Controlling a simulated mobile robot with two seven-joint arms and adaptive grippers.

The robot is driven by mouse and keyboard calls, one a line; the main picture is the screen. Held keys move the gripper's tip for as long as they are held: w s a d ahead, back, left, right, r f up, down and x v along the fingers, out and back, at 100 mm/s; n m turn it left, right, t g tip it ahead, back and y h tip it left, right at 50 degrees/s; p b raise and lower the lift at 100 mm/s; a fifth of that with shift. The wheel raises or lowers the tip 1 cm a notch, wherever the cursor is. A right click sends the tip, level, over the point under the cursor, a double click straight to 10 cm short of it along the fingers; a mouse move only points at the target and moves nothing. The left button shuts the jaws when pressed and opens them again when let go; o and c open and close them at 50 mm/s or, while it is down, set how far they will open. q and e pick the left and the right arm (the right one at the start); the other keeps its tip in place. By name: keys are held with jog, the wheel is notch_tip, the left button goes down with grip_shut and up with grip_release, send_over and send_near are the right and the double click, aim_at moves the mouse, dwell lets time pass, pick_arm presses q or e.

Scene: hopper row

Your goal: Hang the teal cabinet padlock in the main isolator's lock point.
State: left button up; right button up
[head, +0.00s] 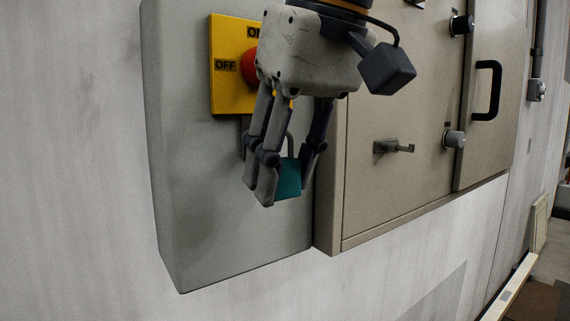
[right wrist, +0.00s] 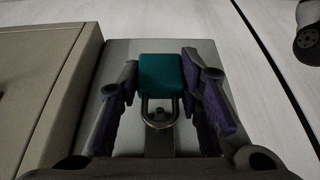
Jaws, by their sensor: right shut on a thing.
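The teal padlock (head: 289,181) is between the fingers of my right gripper (head: 284,190), which is shut on it in front of the grey isolator box. In the right wrist view the padlock body (right wrist: 161,75) sits between the two fingers, its shackle pointing toward the bottom of the picture. The isolator has a yellow plate (head: 229,90) marked ON and OFF and a red knob (head: 249,66), partly hidden by my gripper. A dark tab (head: 243,135) shows below the plate. A small metal part shows within the shackle loop; I cannot tell whether the shackle passes through the lock point.
The grey isolator box (head: 200,210) is on a pale wall. The wall below is clear.

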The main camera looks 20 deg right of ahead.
jog(key=shift+w, duration=0.1)
jog(key=shift+w+a, duration=0.2)
jog(key=shift+w, duration=0.25)
jog(key=shift+s+d, duration=0.25)
jog(key=shift+s, duration=0.35)
dwell(0.4)
